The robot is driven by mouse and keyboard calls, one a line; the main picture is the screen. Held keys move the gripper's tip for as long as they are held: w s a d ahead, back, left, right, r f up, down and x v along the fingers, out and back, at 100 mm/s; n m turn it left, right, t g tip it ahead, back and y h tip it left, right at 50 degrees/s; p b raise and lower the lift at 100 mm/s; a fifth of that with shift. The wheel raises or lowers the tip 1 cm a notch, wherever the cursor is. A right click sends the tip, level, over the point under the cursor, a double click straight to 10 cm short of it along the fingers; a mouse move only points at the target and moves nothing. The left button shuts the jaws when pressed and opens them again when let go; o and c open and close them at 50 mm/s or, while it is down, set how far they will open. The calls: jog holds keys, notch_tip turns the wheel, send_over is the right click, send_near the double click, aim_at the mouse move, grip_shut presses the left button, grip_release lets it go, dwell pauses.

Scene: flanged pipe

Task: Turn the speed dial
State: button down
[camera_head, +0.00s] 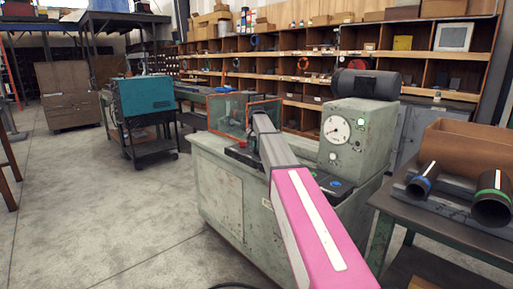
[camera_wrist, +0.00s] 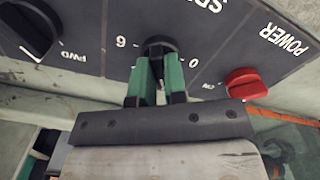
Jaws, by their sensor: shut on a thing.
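In the wrist view the black round speed dial (camera_wrist: 158,44) sits on a dark panel (camera_wrist: 205,30), between the upside-down marks 6 and 0. My gripper (camera_wrist: 160,63) has green fingers pressed together on the dial, one on each side. The fingers partly cover the dial, so its pointer cannot be made out. A red power knob (camera_wrist: 246,83) is to the right on the panel. A black FWD switch (camera_wrist: 28,28) is to the left. In the head view my pink and grey arm reaches over the pale green machine (camera_head: 222,195) and hides the dial and gripper.
A box with a round gauge (camera_head: 337,129) stands on the machine right of my arm. A clear guard (camera_head: 228,112) is at its far end. A table (camera_head: 450,232) at right bears two dark pipes (camera_head: 493,200). The floor (camera_head: 90,210) at left is clear.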

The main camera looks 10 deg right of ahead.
dwell(0.4)
jog(key=c, duration=1.2)
grip_release()
jog(key=shift+o, duration=0.2)
notch_tip(320, 180, up, 11)
jog(key=shift+f, duration=0.1)
